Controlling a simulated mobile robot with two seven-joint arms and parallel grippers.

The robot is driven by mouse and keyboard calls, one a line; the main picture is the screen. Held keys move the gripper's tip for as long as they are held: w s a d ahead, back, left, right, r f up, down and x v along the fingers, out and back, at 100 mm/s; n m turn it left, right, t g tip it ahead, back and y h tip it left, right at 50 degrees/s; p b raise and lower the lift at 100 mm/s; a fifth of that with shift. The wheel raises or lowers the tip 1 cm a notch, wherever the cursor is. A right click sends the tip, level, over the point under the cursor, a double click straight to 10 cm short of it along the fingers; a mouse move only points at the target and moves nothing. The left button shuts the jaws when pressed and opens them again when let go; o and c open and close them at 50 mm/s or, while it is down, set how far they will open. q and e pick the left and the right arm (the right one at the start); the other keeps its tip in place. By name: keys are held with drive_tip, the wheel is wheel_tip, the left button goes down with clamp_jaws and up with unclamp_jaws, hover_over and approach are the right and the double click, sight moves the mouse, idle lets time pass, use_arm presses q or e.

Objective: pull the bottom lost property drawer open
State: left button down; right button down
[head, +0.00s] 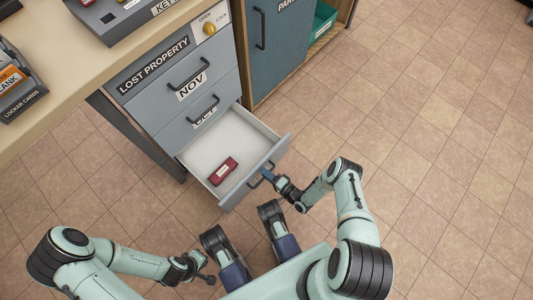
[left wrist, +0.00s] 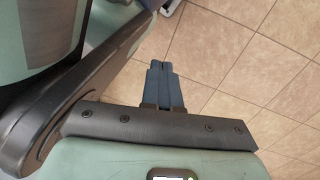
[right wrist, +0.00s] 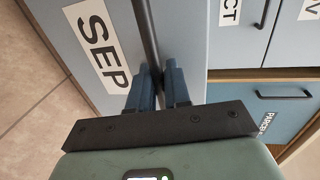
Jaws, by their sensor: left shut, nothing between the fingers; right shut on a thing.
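The bottom lost property drawer (head: 232,150) stands pulled out from the blue-grey cabinet, its pale inside showing. A dark red item (head: 223,171) with a light label lies in it. My right gripper (head: 270,179) is at the drawer's front and is shut on its dark bar handle. In the right wrist view the fingers (right wrist: 158,84) are around the handle (right wrist: 147,35), beside a SEP label (right wrist: 97,47). My left gripper (head: 207,277) is low at the left, away from the cabinet. In the left wrist view its fingers (left wrist: 163,84) are together and empty over the floor.
Above are the shut drawers marked NOV (head: 187,85) and OCT (head: 205,113), and a yellow lock knob (head: 210,29). A blue parcel cabinet door (head: 277,50) stands to the right. A desk (head: 75,60) is at the left. The tiled floor to the right is clear.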

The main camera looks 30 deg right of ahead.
drive_tip(key=shift+w, duration=0.1)
drive_tip(key=c, duration=1.3)
unclamp_jaws()
drive_tip(key=shift+o, duration=0.2)
